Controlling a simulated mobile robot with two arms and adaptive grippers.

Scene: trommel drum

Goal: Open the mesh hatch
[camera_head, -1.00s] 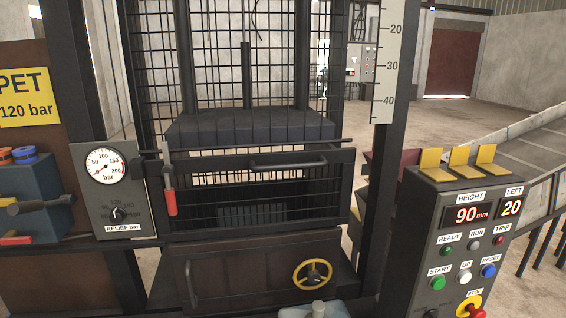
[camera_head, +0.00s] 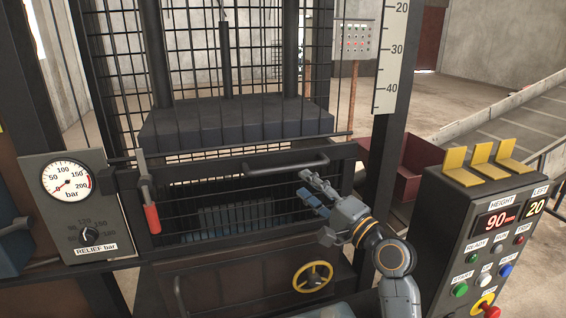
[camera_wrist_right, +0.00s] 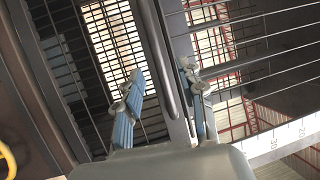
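The mesh hatch (camera_head: 200,210) is a dark-framed wire grid panel at the front of the press, below the dark ribbed block. A dark bar handle (camera_head: 286,166) runs along its upper frame. A red-gripped lever (camera_head: 151,205) hangs at its left side. My right gripper (camera_head: 312,186) is in front of the hatch's right part, just below the handle, with its fingers apart. In the right wrist view its two blue-padded fingers (camera_wrist_right: 163,102) are spread with the handle bar (camera_wrist_right: 168,60) running between and beyond them; contact cannot be told.
A control box (camera_head: 480,225) with displays, buttons and yellow flaps stands at right. A pressure gauge panel (camera_head: 72,205) is at left. A yellow handwheel (camera_head: 313,277) is below the hatch. A post with a height scale (camera_head: 390,60) stands right of the press.

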